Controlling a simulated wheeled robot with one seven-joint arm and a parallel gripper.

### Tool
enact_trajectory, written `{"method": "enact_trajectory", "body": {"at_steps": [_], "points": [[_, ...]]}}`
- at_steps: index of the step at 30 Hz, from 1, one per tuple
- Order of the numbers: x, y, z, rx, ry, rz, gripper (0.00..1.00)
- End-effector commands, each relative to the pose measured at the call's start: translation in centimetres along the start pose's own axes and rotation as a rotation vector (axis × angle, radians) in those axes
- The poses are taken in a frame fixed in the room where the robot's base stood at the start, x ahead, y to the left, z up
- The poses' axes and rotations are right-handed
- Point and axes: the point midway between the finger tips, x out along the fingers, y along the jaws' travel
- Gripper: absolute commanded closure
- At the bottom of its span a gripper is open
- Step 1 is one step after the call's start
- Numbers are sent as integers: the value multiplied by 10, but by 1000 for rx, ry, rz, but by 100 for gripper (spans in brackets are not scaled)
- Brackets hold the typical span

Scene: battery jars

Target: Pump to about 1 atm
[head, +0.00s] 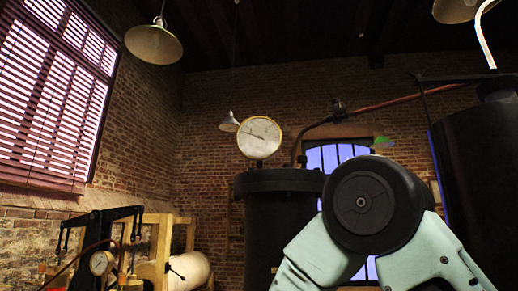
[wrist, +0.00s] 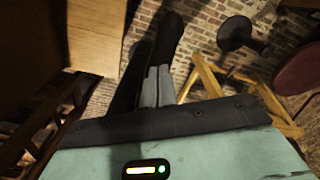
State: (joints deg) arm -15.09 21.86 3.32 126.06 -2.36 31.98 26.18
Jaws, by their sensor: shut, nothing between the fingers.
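A large round white gauge (head: 259,137) stands on top of a dark cylindrical vessel (head: 278,215) in the middle of the head view. Its dial is too small to read. A black beam-like mechanism, perhaps the pump (head: 104,217), stands at the lower left with a small brass-rimmed gauge (head: 101,263). My gripper (wrist: 158,72) shows in the wrist view with its grey fingers together and empty. A long dark bar (wrist: 168,40) lies beyond and beside the fingers; I cannot tell whether they touch it. My gripper is not in the head view.
My arm covers the lower right of the head view. A large dark tank (head: 475,165) stands at the right, with a copper pipe (head: 400,99) above. The wrist view shows a dark stool (wrist: 240,35), a wooden frame (wrist: 225,85) and a dark red round thing (wrist: 298,72).

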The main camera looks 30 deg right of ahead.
Motion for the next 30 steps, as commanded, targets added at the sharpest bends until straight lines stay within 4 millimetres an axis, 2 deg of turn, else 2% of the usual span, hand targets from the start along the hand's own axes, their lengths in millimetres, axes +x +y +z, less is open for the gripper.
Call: {"method": "enact_trajectory", "body": {"at_steps": [1,2,3,7,24,27,30], "points": [[15,0,1,0,-4,2,100],[20,0,2,0,-5,2,100],[11,0,1,0,-3,1,100],[0,0,1,-1,-3,1,100],[-116,0,1,0,-3,1,100],[-129,0,1,0,-4,1,100],[-130,0,1,0,-4,1,100]]}}
